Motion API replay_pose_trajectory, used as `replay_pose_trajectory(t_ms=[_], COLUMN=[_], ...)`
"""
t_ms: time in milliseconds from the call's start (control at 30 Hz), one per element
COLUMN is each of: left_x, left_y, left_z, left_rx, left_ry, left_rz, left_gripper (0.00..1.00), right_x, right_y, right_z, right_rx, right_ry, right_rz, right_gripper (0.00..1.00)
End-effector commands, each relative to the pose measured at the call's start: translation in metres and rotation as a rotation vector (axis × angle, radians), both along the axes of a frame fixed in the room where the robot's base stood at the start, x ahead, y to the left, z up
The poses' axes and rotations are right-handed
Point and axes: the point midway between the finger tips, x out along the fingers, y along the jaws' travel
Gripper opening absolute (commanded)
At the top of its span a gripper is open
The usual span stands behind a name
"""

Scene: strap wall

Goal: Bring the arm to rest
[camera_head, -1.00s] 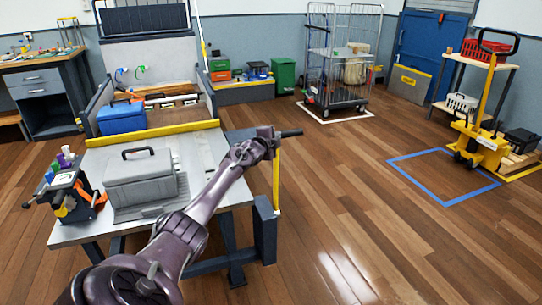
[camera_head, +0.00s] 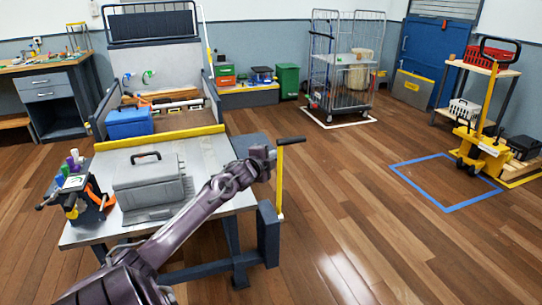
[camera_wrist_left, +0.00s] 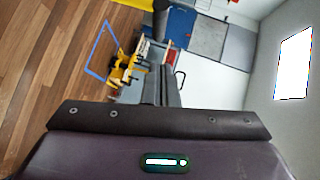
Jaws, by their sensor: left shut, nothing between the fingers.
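My left arm comes in from the bottom left in the head view and reaches over the right end of the workbench. Its gripper (camera_head: 290,141) is shut and empty, pointing right, above the floor beyond the bench's right edge. In the left wrist view the gripper's shut fingers (camera_wrist_left: 163,55) point away from the camera toward the far wall. The right gripper is in neither view.
A grey toolbox (camera_head: 150,183) stands on the workbench (camera_head: 215,158) beside the arm, left of it. A yellow upright post (camera_head: 280,185) stands near the gripper. A wire cage trolley (camera_head: 340,75) and a yellow pallet truck (camera_head: 480,150) stand farther off. The floor right of the bench is clear.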

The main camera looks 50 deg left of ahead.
Motion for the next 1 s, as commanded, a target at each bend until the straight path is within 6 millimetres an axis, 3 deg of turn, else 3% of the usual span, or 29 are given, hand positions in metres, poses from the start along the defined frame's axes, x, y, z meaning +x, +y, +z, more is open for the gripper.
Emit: replay_pose_trajectory(t_ms=[733,867,1000], left_x=[-0.003,-0.012,-0.041], left_y=[-0.001,-0.006,-0.023], left_z=[-0.006,-0.049,-0.138], left_rx=[-0.011,-0.090,-0.248], left_ry=[0.008,0.057,0.160], left_rz=[0.003,0.027,0.083], left_gripper=[0.00,0.00,0.00], right_x=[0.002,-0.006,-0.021], right_y=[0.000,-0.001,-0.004], right_z=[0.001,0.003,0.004], right_rx=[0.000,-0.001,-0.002], right_ry=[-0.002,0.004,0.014], right_rz=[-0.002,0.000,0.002], right_gripper=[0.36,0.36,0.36])
